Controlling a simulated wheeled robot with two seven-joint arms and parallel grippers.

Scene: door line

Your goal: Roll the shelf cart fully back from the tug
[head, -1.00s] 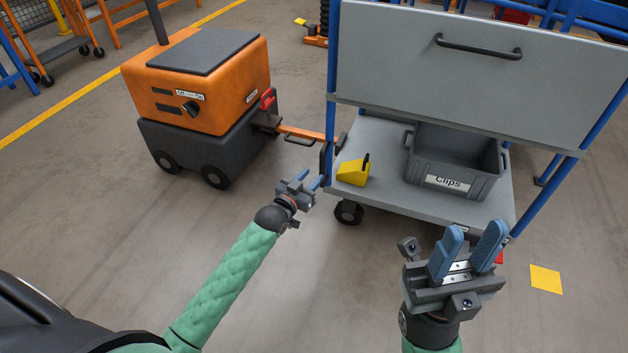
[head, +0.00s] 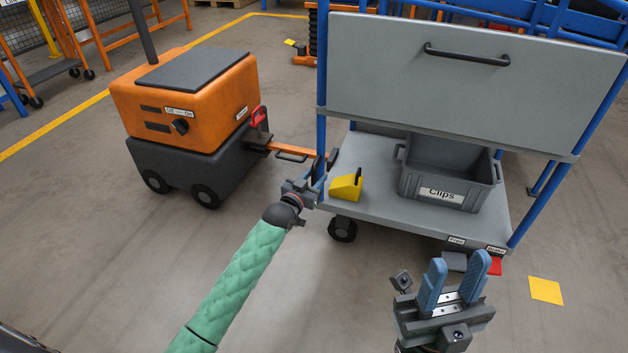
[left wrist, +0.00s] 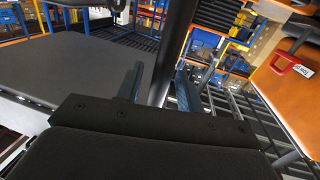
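The grey shelf cart (head: 372,206) with blue posts stands right of centre in the head view. The orange and black tug (head: 185,100) stands to its left. An orange drawbar (head: 290,150) spans from the tug to the cart's left end. My left gripper (head: 314,186) is at the cart's front left corner, fingers apart. In the left wrist view, a dark upright bar (left wrist: 172,45) shows between the fingers; contact cannot be told. My right gripper (head: 459,268) is open and empty before the cart's front right. A grey pedal (head: 454,262) labelled Free and a red pedal (head: 495,266) labelled Brake are there.
A grey Clips bin (head: 440,195) and a yellow block (head: 346,187) sit on the cart's lower deck. A yellow floor square (head: 545,290) lies at right. Orange racks (head: 90,30) stand far left. The floor in front is clear.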

